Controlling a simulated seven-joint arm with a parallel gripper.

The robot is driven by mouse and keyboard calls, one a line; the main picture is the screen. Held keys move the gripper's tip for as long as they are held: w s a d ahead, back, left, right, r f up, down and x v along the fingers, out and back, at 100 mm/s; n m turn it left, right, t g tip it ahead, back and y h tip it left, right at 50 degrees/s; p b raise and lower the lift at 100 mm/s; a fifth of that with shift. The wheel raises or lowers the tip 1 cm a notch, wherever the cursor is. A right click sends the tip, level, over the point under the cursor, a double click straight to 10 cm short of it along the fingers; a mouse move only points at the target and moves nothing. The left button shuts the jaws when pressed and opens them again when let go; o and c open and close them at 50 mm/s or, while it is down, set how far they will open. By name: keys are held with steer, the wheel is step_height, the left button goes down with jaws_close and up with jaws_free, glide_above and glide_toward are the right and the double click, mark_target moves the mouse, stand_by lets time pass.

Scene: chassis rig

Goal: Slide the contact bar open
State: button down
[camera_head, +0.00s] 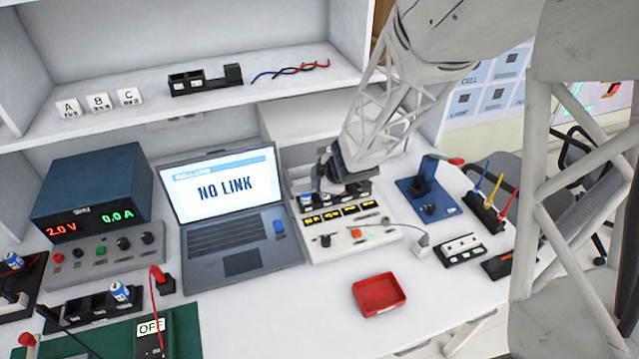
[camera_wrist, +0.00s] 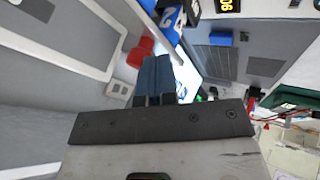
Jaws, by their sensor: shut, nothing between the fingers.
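The white chassis rig (camera_head: 375,236) stands right of the laptop, with a row of yellow displays (camera_head: 338,214) on it. Behind the displays is a dark holder with blue-and-white cells (camera_head: 306,201). I cannot pick out the contact bar for certain; my gripper and arm cover part of the holder. My gripper (camera_head: 327,166) is over the holder's back left part, pointing down; contact cannot be told. In the wrist view my gripper's blue fingers (camera_wrist: 156,62) are together and empty, with a blue-and-white cell (camera_wrist: 170,18) just beyond them.
The laptop (camera_head: 222,205) reads NO LINK. A red tray (camera_head: 379,294) lies in front of the rig. A blue fixture (camera_head: 428,197) with a red-tipped lever stands to the right. A shelf (camera_head: 215,98) runs behind. White table is clear around the tray.

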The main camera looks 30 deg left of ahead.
steer(key=w+a, duration=0.4)
steer(key=shift+w+a, duration=0.25)
stand_by(0.3)
steer(key=shift+s+d+r, duration=0.1)
steer(key=shift+s+d, duration=0.5)
steer(key=shift+s, duration=0.25)
steer(key=shift+s+d, duration=0.6)
steer(key=shift+s, duration=0.2)
steer(key=v, duration=1)
